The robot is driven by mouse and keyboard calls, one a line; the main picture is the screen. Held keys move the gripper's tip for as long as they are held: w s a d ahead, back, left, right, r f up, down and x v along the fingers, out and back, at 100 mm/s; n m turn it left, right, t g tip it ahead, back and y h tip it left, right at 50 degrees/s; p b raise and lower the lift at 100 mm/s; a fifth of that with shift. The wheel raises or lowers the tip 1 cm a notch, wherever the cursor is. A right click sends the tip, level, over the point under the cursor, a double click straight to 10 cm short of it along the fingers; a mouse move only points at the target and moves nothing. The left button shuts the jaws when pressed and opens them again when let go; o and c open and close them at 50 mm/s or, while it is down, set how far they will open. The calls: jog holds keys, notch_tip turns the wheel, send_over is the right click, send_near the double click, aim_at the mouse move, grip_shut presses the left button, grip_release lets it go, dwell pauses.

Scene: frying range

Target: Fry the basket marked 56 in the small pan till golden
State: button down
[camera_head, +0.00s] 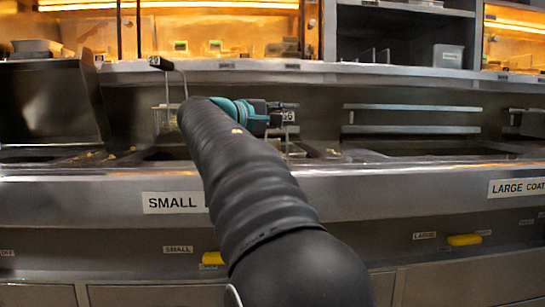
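My gripper (284,107) is at the end of my dark sleeved arm, over the frying range right of the small pan. A small white tag (289,116), its digits partly covered and perhaps ending in 6, shows right beside the gripper's tip. Thin wires, perhaps of a basket, show below the tag. Whether the gripper is closed on anything is too small to tell. The small pan (165,155) is a dark opening behind the label SMALL (173,203), partly hidden by my arm. A wire basket (160,118) with a raised handle (168,66) stands at that pan; no number is readable on it.
A tall steel panel (50,103) stands at the left. A wide pan (430,150) lies to the right, with horizontal rails (412,106) behind it. The steel front ledge (400,190) runs across, with yellow handles (464,240) below. Small crumbs lie around the pans. Lit shelves are behind.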

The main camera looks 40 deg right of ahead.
notch_tip(320, 180, up, 15)
jog(key=p, duration=1)
jog(key=shift+f+p, duration=0.2)
jog(key=shift+p, duration=0.1)
